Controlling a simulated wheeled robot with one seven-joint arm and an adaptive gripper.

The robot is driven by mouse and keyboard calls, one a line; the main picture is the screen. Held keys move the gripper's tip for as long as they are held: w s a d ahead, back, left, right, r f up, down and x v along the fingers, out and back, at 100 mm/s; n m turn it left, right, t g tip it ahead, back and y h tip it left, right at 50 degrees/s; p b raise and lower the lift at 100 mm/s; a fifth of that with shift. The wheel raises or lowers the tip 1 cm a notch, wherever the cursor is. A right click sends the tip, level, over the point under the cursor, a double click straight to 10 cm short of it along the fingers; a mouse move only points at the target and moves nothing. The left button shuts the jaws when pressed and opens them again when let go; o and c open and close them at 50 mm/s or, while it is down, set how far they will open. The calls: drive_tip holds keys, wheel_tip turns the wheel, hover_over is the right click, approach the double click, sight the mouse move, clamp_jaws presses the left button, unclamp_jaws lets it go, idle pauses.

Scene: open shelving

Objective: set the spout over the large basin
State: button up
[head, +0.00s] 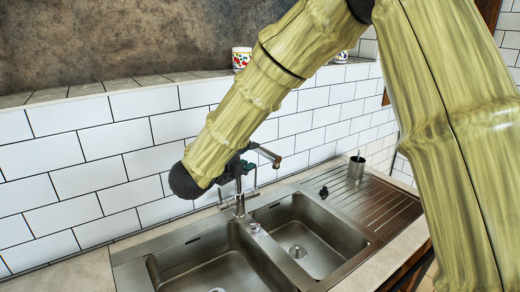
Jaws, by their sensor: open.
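The sink is a steel double unit. Its left basin (205,265) looks wider and is cut off by the bottom edge; its right basin (312,236) looks smaller. The faucet (239,206) stands at the back rim near the divider. Its spout (267,154) reaches to the right, with its end on the right basin's side. My gripper (238,176), dark with greenish finger parts, is open around or just beside the upper faucet, below the spout. My forearm hides part of it, and I cannot tell whether it touches the faucet.
A white tiled wall (140,150) rises close behind the faucet, with a ledge holding a patterned cup (241,58). A grey cup (356,168) stands by the ribbed drainboard (372,205) on the right. A small dark object (323,191) sits on the rim.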

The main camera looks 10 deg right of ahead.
sight(258, 151)
drive_tip(key=p+x, duration=0.2)
drive_tip(key=x, duration=0.6)
drive_tip(key=shift+w+d+f, duration=0.1)
drive_tip(key=shift+d, duration=0.05)
clamp_jaws()
